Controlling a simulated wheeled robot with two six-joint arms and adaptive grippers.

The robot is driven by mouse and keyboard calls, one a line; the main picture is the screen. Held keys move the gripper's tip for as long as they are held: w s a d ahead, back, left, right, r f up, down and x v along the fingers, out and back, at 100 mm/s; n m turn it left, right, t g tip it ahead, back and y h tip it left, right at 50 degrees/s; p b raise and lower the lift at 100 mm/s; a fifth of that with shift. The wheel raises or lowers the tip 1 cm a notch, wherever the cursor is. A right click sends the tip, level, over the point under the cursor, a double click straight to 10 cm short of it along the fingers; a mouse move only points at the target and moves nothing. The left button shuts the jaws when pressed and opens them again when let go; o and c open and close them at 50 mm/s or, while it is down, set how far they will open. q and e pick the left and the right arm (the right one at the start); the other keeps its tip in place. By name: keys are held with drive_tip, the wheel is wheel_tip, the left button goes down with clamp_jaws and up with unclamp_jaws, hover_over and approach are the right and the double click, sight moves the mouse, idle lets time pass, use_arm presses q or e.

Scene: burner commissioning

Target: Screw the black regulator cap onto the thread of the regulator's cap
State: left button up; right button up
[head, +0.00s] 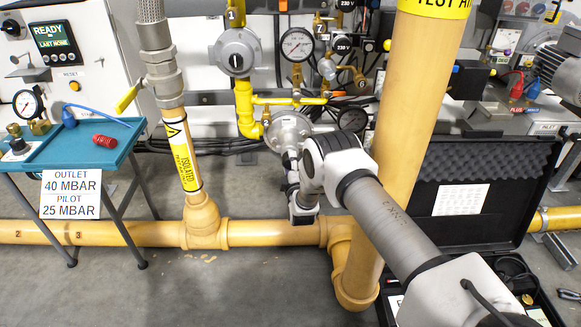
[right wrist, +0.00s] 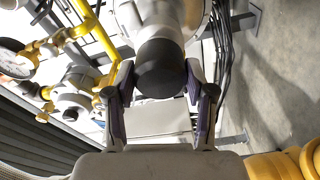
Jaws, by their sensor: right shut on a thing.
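The grey regulator (head: 286,128) is fixed to the yellow pipework in the middle of the head view. Its silvery body and neck (right wrist: 158,20) fill the top of the right wrist view. The black regulator cap (right wrist: 160,70) is lined up at the end of that neck, between the fingers of my right gripper (right wrist: 160,86), which is shut on it. I cannot tell how far the thread is covered. In the head view my right gripper (head: 291,163) is just below the regulator, partly hidden by my wrist. My left gripper is not in view.
A thick yellow vertical pipe (head: 408,120) stands close beside my right arm. A pressure gauge (head: 297,44) and a second regulator (head: 236,52) are above. A teal table (head: 100,140) is at left. An open black case (head: 470,190) lies at right.

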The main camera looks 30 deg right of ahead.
drive_tip(key=shift+w+d+b, duration=0.3)
drive_tip(key=shift+w+b, duration=0.1)
drive_tip(key=shift+w, duration=0.1)
drive_tip(key=o, duration=1.4)
drive_tip(key=shift+c, duration=0.2)
drive_tip(key=c, duration=1.4)
